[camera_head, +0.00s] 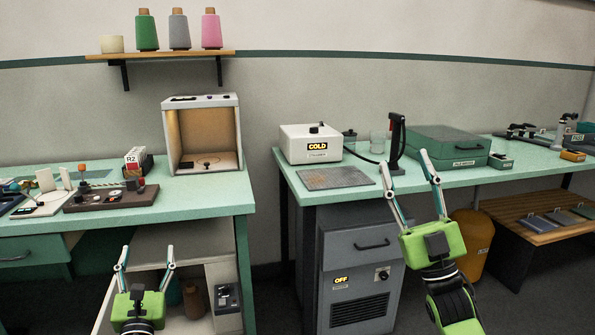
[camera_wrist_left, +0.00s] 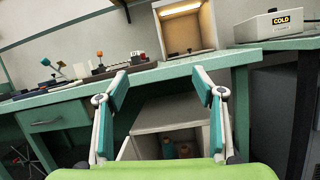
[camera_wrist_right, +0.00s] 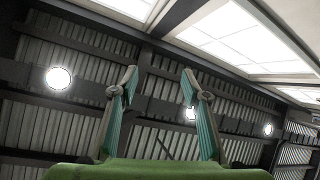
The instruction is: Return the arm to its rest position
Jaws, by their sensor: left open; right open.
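My left gripper (camera_head: 146,258) is open and empty, low in front of the left table and its open shelf. In the left wrist view its two fingers (camera_wrist_left: 161,85) stand apart with nothing between them. My right gripper (camera_head: 406,172) is raised with its fingers spread, and it overlaps the front edge of the right table in the head view. In the right wrist view its fingers (camera_wrist_right: 158,85) are apart and empty, pointing up at the ceiling.
The left table (camera_head: 200,198) carries a light box (camera_head: 204,135) and a brown control board (camera_head: 110,196). The right table (camera_head: 455,178) carries a white COLD box (camera_head: 310,144), a black-handled tool (camera_head: 396,140) and a green case (camera_head: 447,146). A grey cabinet (camera_head: 357,270) stands below. A gap separates the tables.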

